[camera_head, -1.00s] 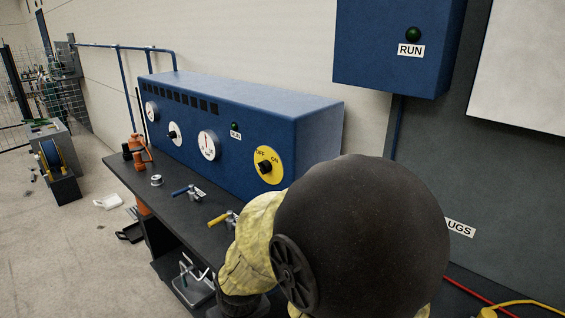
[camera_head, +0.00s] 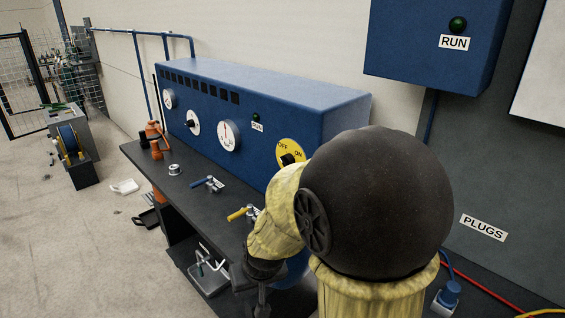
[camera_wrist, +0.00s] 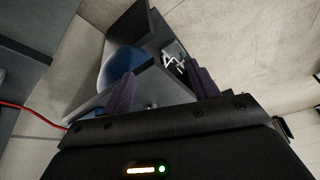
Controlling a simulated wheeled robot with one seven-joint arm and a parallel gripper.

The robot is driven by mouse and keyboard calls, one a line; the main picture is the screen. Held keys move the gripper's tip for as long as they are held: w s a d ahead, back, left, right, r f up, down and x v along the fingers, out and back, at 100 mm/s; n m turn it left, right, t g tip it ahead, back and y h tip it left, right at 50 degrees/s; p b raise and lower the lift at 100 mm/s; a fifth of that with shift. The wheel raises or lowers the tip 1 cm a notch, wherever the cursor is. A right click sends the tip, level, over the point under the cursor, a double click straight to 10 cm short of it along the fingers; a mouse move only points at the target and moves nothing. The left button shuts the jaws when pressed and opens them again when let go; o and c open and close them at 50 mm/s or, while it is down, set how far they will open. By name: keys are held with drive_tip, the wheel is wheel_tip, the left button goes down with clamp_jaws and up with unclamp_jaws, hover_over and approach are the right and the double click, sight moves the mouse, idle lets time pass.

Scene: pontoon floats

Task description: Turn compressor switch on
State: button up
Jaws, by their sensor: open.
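The compressor switch (camera_head: 290,155) is a yellow round dial marked OFF and ON with a black knob. It sits at the right end of the front of a blue panel box (camera_head: 330,122), partly hidden behind my arm in the head view. My arm stands in front of the bench, and my gripper is below the dial, mostly hidden in the head view. In the wrist view my gripper (camera_wrist: 162,92) has its two purple fingers spread apart with nothing between them. The wrist camera looks down toward the floor and bench underside, and the switch is not in that view.
A dark bench (camera_head: 195,195) carries a blue-handled valve (camera_head: 207,184), a yellow-handled valve (camera_head: 240,213) and an orange bottle jack (camera_head: 155,140). A blue box with a RUN label (camera_head: 454,42) hangs above right. Red and yellow cables lie at lower right. Open floor (camera_head: 70,240) is at left.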

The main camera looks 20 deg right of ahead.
drive_tip(key=w+d+r+m+h+p, duration=0.1)
drive_tip(key=w+r+m+h+p, duration=0.2)
drive_tip(key=w, duration=0.5)
drive_tip(key=w+d+r+m+t+h+p, duration=0.1)
drive_tip(key=w+d+r+m+h+p, duration=0.1)
drive_tip(key=w+m+h, duration=0.3)
drive_tip(key=w+d+r+m+h+p, duration=0.2)
drive_tip(key=w+r+m+h+p, duration=0.2)
drive_tip(key=w+h, duration=0.5)
drive_tip(key=w+m, duration=0.1)
drive_tip(key=w, duration=0.2)
drive_tip(key=shift+w+r+t, duration=0.2)
drive_tip(key=shift+w+t, duration=0.15)
drive_tip(key=shift+t, duration=0.05)
drive_tip(key=shift+d, duration=0.15)
drive_tip(key=p+x, duration=0.7)
drive_tip(key=x, duration=1)
drive_tip(key=shift+r+p, duration=0.2)
drive_tip(key=shift+p, duration=0.1)
drive_tip(key=shift+d, duration=0.1)
